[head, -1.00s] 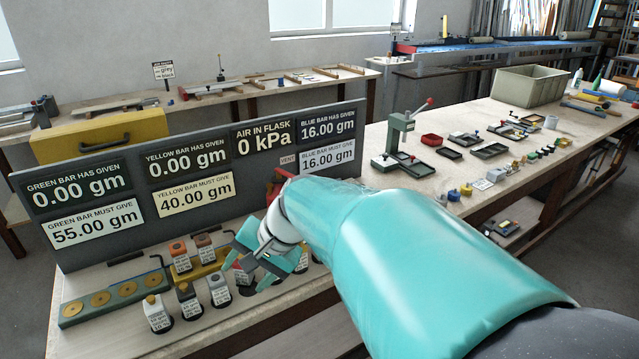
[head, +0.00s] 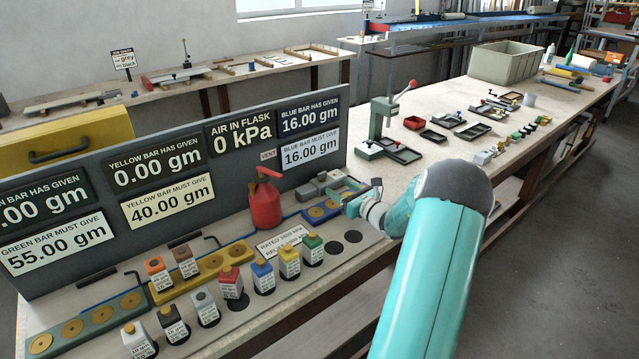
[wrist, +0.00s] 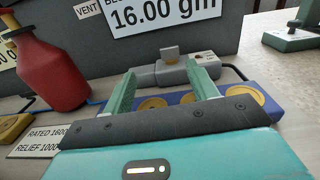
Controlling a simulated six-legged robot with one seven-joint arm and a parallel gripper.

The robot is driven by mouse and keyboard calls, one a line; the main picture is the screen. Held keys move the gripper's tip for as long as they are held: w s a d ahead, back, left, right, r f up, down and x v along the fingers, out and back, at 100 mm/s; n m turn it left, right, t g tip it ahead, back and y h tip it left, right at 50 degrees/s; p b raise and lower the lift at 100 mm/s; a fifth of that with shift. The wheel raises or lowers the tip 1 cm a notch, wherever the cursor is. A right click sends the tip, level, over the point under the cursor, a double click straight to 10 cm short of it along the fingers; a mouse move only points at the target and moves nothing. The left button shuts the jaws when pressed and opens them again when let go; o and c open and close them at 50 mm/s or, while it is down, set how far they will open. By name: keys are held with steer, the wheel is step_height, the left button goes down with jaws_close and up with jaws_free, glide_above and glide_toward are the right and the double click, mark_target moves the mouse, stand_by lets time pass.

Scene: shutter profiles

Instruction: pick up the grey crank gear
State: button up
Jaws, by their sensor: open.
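I cannot make out a grey crank gear for sure in either view. My gripper (head: 352,203) is open and empty above the blue bar (head: 309,222) in the head view. In the wrist view its two green fingers (wrist: 163,82) stand apart, with the blue bar and its brass discs beyond and below them. A grey block with an upright tab (wrist: 169,54) shows behind the gap between the fingers. Small coloured pieces (head: 511,140) stand in a row on the right-hand bench, too small to tell apart.
A red flask (head: 265,205) stands left of my gripper, before the grey sign board (head: 230,108). Several labelled bottles (head: 262,277) stand nearer. A green press (head: 381,125), trays (head: 473,131) and a large crate (head: 507,62) stand on the right-hand bench. Dark empty recesses (head: 335,248) lie in front.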

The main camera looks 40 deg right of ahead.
mark_target(323, 174)
steer(key=shift+m, duration=0.3)
steer(key=w, duration=0.2)
steer(key=w+d, duration=0.1)
steer(key=w, duration=0.5)
steer(key=shift+w+d+f, duration=0.25)
steer(key=shift+d, duration=0.1)
steer(key=shift+h, duration=0.3)
steer(key=w, duration=0.2)
steer(key=w+d, duration=0.1)
steer(key=w, duration=0.2)
steer(key=shift+d+f, duration=0.1)
jaws_close()
